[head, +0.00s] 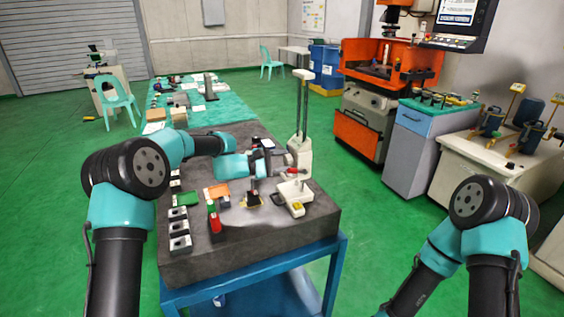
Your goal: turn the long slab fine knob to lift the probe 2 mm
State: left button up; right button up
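A pale measuring stand (304,105) with a tall twin column rises at the right back of the dark granite slab (270,235). A small red part (292,171) shows low on it, above a light base plate (294,197). I cannot make out a long slab-shaped fine knob or the probe tip at this size. My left gripper (280,161) reaches in from the left, level, with its fingers close to the left side of the stand. Whether it touches the stand or a knob, and whether its fingers are closed, is too small to tell. My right gripper is outside the view; only its arm shows at lower right.
The slab's front right is clear. An orange machine (385,65) stands behind.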

pick_arm(q)
jog(key=c, duration=0.4)
jog(key=shift+m+y, duration=0.3)
jog(key=shift+m, duration=1.1)
jog(key=o, duration=0.6)
jog(key=shift+a, duration=0.15)
jog(key=v, duration=1.7)
jog(key=shift+a, duration=0.1)
